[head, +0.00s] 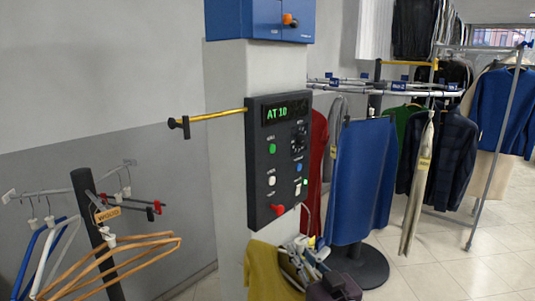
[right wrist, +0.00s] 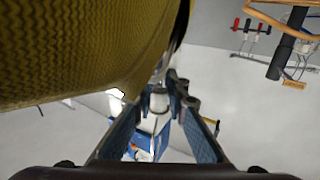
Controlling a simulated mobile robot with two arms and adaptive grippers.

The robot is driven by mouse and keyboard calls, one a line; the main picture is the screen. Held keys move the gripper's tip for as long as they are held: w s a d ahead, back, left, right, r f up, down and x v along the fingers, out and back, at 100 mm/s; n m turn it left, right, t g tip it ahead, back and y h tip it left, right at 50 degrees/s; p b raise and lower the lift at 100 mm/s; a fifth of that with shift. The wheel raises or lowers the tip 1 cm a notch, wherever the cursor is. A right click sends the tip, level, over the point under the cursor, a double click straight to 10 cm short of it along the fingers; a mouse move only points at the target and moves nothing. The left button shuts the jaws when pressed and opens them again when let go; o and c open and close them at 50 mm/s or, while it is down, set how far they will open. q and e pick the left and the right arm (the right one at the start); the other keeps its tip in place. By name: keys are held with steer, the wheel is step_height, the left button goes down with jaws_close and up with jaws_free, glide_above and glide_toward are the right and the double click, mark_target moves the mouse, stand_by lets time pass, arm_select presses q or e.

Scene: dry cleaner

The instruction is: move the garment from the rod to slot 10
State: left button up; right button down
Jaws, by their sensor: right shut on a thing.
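A mustard-yellow garment (head: 264,272) is at the bottom centre of the head view, in front of the pillar. My right gripper (head: 308,254) is beside its upper right, with a thin hanger hook rising above the fingers. In the right wrist view the fingers (right wrist: 162,97) come together at the garment's hanger, and the ribbed mustard cloth (right wrist: 80,45) fills the upper left. A yellow rod (head: 215,114) with a black end sticks out left from the pillar and is bare. The round conveyor rail (head: 395,90) carries blue slot tags; I cannot make out slot 10. My left gripper is not in view.
A control panel (head: 280,155) on the pillar reads "AT 10". Red, blue, green and dark clothes hang from the conveyor. A stand with empty hangers (head: 85,215) is at left. A rolling rack with a blue sweater (head: 504,108) is at right.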

steer(key=w+a+r+n+g+y+p, duration=0.2)
steer(key=w+a+r, duration=0.25)
steer(key=r, duration=0.55)
steer(key=w+a+r+n+g+y+p, duration=0.1)
steer(key=w+a+r+y+p, duration=0.1)
steer(key=w+a+r, duration=0.5)
steer(key=s+d+b, duration=0.1)
steer(key=s+d, duration=0.3)
steer(key=d, duration=0.3)
steer(key=s+d+r+b, duration=0.1)
steer(key=s+d, duration=0.4)
steer(key=d, duration=0.3)
steer(key=s+d+r+b, duration=0.1)
steer(key=s+d, duration=0.3)
steer(key=d, duration=0.3)
steer(key=shift+s+d+b, duration=0.15)
steer(key=shift+d+b, duration=0.2)
